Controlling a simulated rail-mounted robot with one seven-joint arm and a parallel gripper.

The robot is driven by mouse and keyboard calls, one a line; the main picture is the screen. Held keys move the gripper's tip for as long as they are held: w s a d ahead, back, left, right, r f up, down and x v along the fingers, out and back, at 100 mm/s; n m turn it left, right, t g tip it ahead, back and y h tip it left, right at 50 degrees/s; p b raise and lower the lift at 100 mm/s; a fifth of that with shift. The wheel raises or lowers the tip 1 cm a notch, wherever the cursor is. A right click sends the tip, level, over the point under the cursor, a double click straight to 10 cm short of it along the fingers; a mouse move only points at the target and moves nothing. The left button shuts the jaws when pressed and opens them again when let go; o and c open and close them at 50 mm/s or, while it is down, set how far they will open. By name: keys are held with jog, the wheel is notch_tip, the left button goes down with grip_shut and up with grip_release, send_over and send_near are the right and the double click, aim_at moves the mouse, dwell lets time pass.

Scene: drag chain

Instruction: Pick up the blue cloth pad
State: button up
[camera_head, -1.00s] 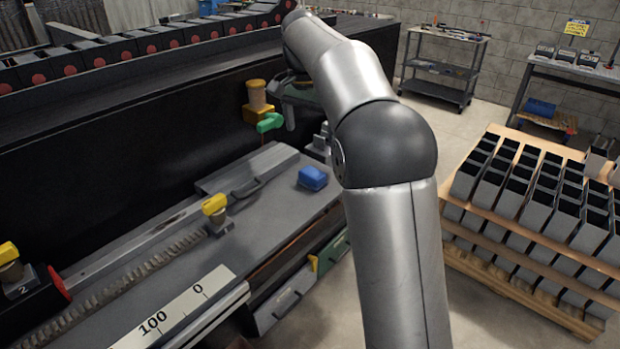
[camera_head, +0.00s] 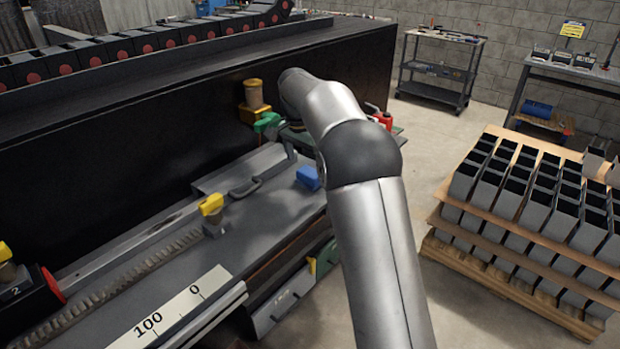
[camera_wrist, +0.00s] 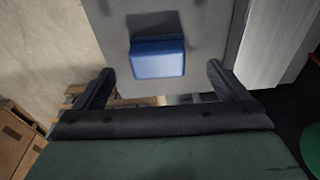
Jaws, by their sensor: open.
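The blue cloth pad (camera_head: 308,177) lies on the grey bench top (camera_head: 262,215) near its right end, partly covered by my arm in the head view. In the wrist view the blue pad (camera_wrist: 157,58) sits ahead of my gripper (camera_wrist: 160,85), roughly centred between its two spread dark fingers. My gripper is open with nothing between its fingers. The pad looks beyond the fingertips and apart from them; the exact distance cannot be told. In the head view my gripper is mostly hidden behind my arm.
A green part (camera_head: 268,122) and a yellow-and-tan part (camera_head: 254,97) stand by the black wall behind the pad. A yellow-topped clamp (camera_head: 211,205) is on the bench to the left. A red container (camera_head: 383,118) shows behind my arm. A pallet of grey blocks (camera_head: 530,200) stands at right.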

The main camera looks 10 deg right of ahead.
aim_at(310, 171)
jog(key=f, duration=0.2)
jog(key=d+f+p, duration=0.1)
jog(key=f, duration=0.1)
jog(key=shift+w+d, duration=0.1)
jog(key=shift+w, duration=0.1)
jog(key=shift+w+f, duration=0.1)
jog(key=shift+f, duration=0.55)
jog(key=c, duration=1.1)
